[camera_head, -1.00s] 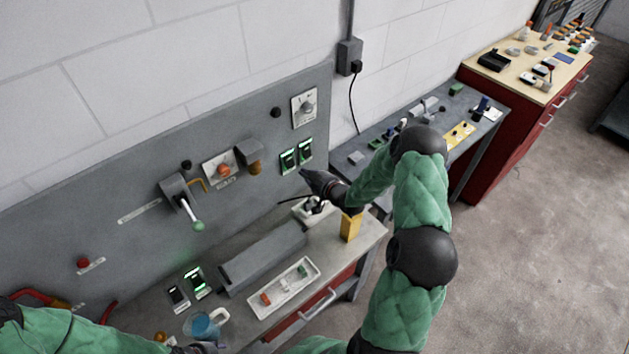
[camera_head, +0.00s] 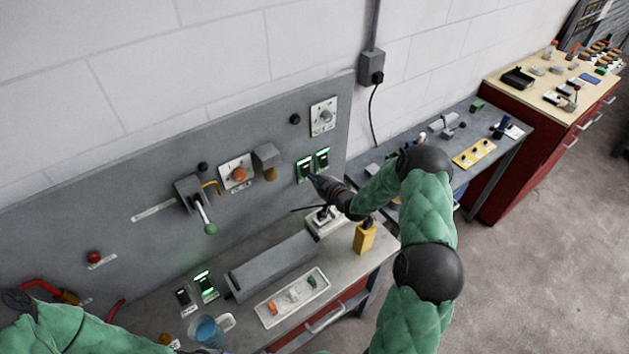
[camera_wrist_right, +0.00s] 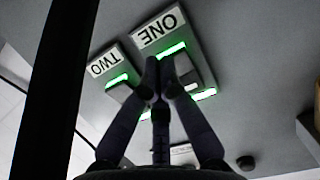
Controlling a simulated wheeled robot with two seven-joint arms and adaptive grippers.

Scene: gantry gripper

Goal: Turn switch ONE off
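Switch ONE (camera_head: 305,169) is the left of two green-lit switches on the grey upright panel. It also shows in the right wrist view (camera_wrist_right: 188,72), where its label reads upside down and green light glows at both ends of its rocker. Switch TWO (camera_head: 322,159) is beside it, also lit green. My right gripper (camera_head: 311,178) is in front of switch ONE, its fingertips nearly together with nothing visible between them. In the right wrist view the fingertips (camera_wrist_right: 160,73) overlap the left edge of switch ONE; I cannot tell whether they touch it. My left gripper is out of view.
A lever with a green knob (camera_head: 210,228), an orange knob (camera_head: 239,174) and a red button (camera_head: 94,257) are on the panel. Below, the workbench holds a grey box (camera_head: 272,265), a white tray (camera_head: 268,318), a yellow block (camera_head: 365,237) and a blue mug (camera_head: 206,331).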

